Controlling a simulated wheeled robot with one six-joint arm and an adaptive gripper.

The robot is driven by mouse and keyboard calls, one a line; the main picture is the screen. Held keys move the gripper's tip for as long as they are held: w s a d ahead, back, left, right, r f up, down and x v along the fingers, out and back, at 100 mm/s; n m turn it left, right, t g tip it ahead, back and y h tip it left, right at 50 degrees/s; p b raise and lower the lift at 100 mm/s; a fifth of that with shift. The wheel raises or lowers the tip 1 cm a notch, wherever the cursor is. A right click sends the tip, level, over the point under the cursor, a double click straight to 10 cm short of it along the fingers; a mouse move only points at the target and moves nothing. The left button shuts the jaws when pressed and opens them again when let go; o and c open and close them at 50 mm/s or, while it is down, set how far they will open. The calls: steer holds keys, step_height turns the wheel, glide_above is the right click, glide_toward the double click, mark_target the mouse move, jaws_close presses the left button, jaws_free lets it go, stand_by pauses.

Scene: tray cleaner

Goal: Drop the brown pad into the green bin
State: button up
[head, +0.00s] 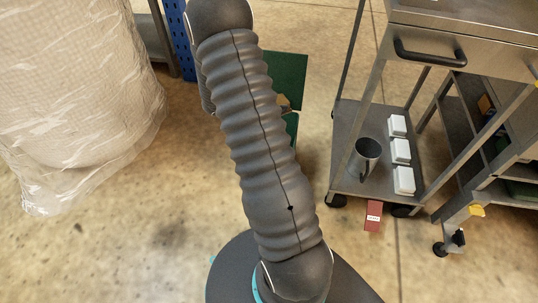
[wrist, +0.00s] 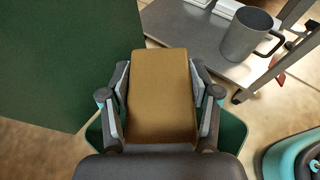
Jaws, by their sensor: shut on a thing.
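The brown pad (wrist: 161,88) is held between the two fingers of my gripper (wrist: 160,98), in the middle of the wrist view. A small part of the pad (head: 283,102) shows beside my arm in the head view. Green surfaces, seemingly the green bin (wrist: 233,133), show below and on both sides of my gripper. A bit of this green (head: 292,125) also shows beside my arm in the head view. My gripper and the pad hide the middle, so I cannot tell how the pad sits over the opening.
A large dark green panel (wrist: 65,60) stands at the left of the wrist view. A metal cart (head: 345,178) with a grey mug (head: 366,155) and white boxes (head: 400,150) stands at right. A red box (head: 373,215) lies by it. A wrapped bulk (head: 75,95) stands left.

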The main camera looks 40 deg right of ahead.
step_height(320, 180, down, 5)
steer(key=b, duration=0.3)
steer(key=o, duration=1.3)
steer(key=shift+c, duration=0.2)
steer(key=shift+a, duration=0.1)
steer(key=v, duration=1.2)
